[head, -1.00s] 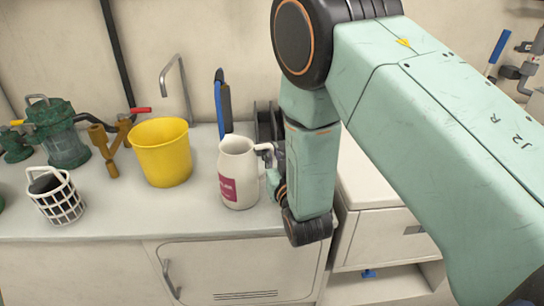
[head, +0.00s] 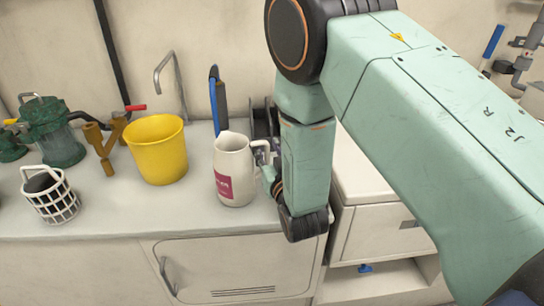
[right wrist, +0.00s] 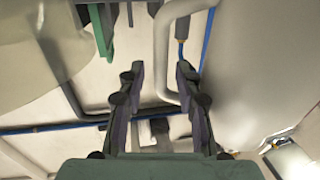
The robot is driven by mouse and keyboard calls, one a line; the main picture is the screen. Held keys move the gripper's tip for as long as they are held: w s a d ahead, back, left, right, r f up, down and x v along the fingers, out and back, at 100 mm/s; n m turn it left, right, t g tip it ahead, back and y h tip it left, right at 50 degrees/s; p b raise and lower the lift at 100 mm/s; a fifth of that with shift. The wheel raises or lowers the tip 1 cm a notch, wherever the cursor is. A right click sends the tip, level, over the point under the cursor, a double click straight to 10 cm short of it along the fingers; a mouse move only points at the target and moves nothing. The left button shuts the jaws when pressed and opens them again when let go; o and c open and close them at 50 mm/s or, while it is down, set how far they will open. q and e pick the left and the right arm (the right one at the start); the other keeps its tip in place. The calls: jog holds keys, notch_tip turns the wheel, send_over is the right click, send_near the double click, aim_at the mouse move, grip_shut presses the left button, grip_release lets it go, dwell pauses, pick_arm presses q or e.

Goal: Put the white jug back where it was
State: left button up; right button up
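The white jug (head: 233,176) with a dark pink label stands upright on the light counter (head: 120,215), right of the yellow bucket. Its handle (head: 262,146) points right, toward my right gripper (head: 270,172), which is at the jug's right side and partly hidden by my forearm. In the right wrist view, the fingers of my right gripper (right wrist: 158,82) are apart. The jug's handle (right wrist: 163,45) reaches between them, with a gap on its left side; the jug's body (right wrist: 255,70) fills the right. My left gripper is not in view.
Left of the jug are the yellow bucket (head: 157,150), a brown fitting (head: 100,148), a green strainer (head: 55,133) and a white basket (head: 50,195). Behind it are a tap (head: 172,85) and a blue-handled tool (head: 218,100). Counter in front of the bucket is clear.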

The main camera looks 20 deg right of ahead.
jog(key=s+a+p, duration=0.1)
jog(key=s+p, duration=0.1)
jog(key=s, duration=1)
jog(key=shift+r, duration=0.2)
